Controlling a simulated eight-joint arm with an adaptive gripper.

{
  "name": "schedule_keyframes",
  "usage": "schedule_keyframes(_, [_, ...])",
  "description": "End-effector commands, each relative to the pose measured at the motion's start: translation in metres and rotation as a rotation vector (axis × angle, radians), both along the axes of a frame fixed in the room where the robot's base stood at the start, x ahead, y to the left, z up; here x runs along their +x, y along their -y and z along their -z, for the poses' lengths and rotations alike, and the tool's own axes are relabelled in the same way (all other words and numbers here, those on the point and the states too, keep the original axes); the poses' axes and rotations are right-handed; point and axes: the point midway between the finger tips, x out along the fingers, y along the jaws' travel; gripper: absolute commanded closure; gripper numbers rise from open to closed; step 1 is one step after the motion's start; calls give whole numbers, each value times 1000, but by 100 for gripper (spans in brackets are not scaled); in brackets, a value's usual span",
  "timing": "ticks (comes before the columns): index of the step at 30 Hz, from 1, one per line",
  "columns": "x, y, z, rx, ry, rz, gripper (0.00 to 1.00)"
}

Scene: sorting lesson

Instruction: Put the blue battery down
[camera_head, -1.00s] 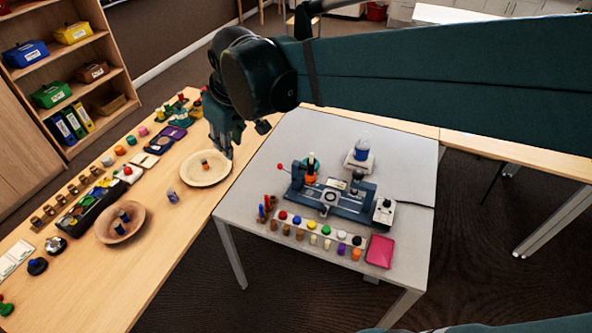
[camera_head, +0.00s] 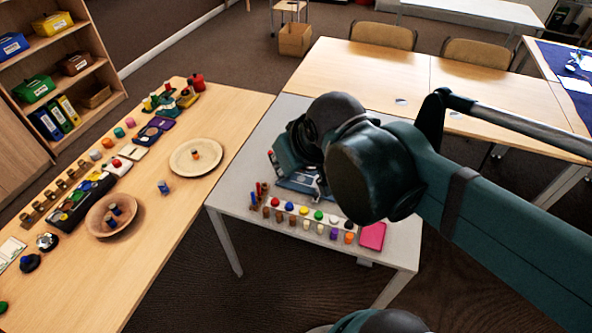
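A small blue cylinder, which looks like the blue battery (camera_head: 163,187), stands on the wooden table between a shallow round plate and a wooden bowl. Nothing of mine touches it. The bowl (camera_head: 97,224) holds small dark blue and brown pieces; I cannot tell whether they are batteries. The plate (camera_head: 178,166) holds one small orange-brown piece. My gripper (camera_head: 289,160) is over the grey table, to the right of the plate, partly hidden by my own wrist. Its fingertips do not show clearly, and I cannot see anything in it.
The grey table (camera_head: 390,248) carries a row of coloured pegs (camera_head: 304,211), a pink tray (camera_head: 373,236) and a blue device (camera_head: 300,182) mostly behind my arm. Several sorting items line the wooden table's left side. Bare wood lies around the blue cylinder.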

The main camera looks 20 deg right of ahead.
Motion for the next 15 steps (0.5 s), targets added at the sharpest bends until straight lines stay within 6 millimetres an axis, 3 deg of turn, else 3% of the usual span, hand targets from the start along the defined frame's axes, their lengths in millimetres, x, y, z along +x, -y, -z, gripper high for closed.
schedule_keyframes(6, [-18, 11, 11, 20, 23, 53, 79])
schedule_keyframes(15, [-21, 13, 13, 26, 29, 67, 79])
